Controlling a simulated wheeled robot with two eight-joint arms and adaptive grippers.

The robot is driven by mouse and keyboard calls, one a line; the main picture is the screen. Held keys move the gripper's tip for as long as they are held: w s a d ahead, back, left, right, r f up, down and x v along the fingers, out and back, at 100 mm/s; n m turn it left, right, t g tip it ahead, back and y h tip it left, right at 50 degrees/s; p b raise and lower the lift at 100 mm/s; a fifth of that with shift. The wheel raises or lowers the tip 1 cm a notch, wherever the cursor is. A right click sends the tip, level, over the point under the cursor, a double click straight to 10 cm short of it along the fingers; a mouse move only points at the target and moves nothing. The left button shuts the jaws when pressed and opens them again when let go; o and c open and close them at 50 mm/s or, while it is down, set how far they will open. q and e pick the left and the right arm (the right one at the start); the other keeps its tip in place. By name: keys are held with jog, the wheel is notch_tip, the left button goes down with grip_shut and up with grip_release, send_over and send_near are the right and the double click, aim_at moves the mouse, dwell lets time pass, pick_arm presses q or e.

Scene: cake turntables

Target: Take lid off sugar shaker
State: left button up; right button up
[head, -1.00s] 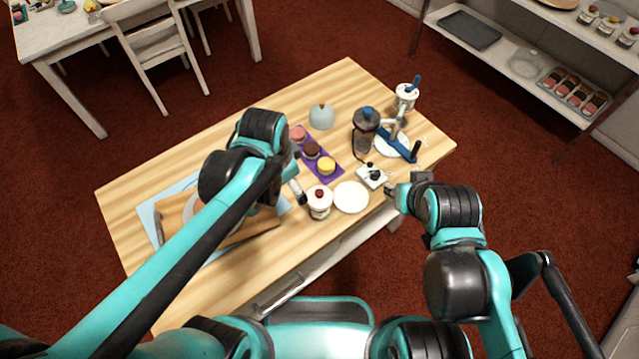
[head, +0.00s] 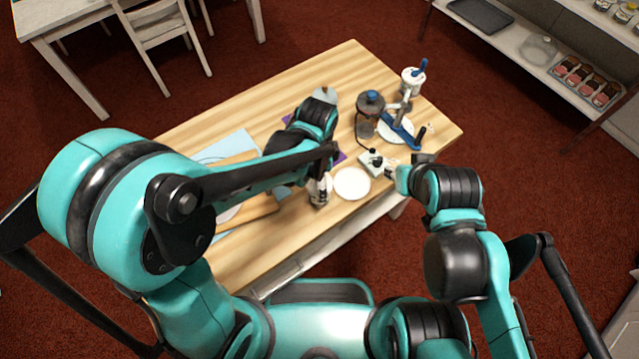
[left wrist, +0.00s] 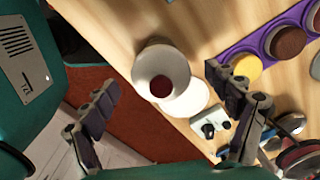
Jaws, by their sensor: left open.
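The sugar shaker, a white round jar with a dark red knob on top (left wrist: 162,82), stands on the wooden table, seen from above in the left wrist view. In the head view the shaker (head: 319,196) is partly hidden by my left arm. My left gripper (left wrist: 168,108) is open, its two fingers apart on either side of the shaker in the picture; no contact shows. My right gripper (head: 394,175) is near the table's front right edge, beside a small white device (head: 371,161); its fingers are too small to read.
A white plate (head: 352,184) lies just right of the shaker. A purple tray (left wrist: 236,55) of round cakes is close by. A dark canister (head: 370,110) and a blue-and-white stand (head: 402,130) are at the right. A blue mat (head: 236,146) with a board lies at the left.

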pick_arm(q)
jog(key=shift+f, duration=0.35)
jog(key=shift+r, duration=0.1)
jog(key=c, duration=0.9)
